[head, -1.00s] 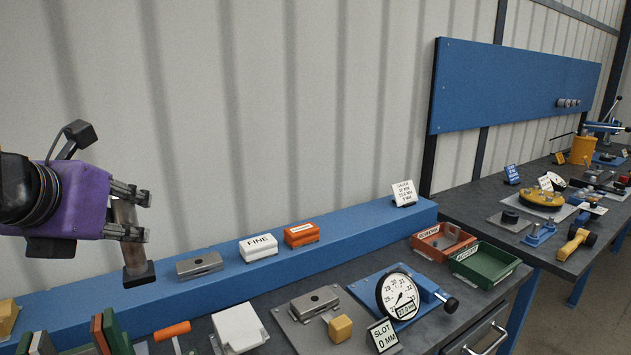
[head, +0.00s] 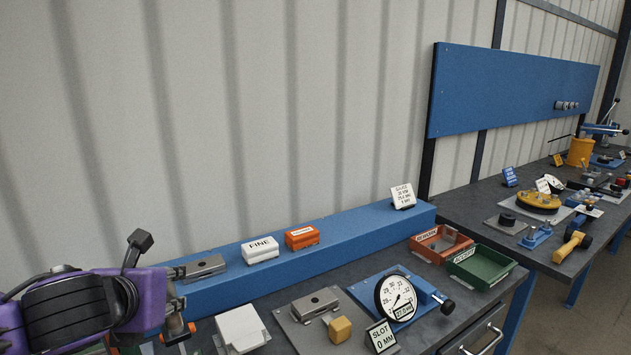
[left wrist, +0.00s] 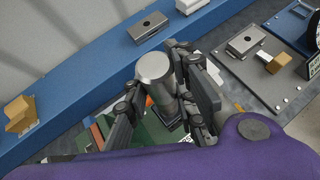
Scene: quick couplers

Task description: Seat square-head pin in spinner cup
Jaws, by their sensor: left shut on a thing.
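My left gripper (head: 180,305) is at the lower left of the head view, in front of the blue raised ledge. It is shut on a grey metal cylinder. The left wrist view shows the cylinder (left wrist: 155,72) between the fingers (left wrist: 166,108), with its round end toward the camera and a dark square block at its far end. In the head view the purple gripper body and fingers mostly hide the cylinder. I cannot tell for sure whether it is the square-head pin. I cannot pick out a spinner cup. My right gripper is not in view.
A steel slotted block (head: 206,266), a white block (head: 261,249) and an orange block (head: 302,237) sit on the ledge (head: 340,225). On the bench are a white box (head: 240,329), a dial gauge (head: 398,297), a red tray (head: 441,245) and a green tray (head: 481,267).

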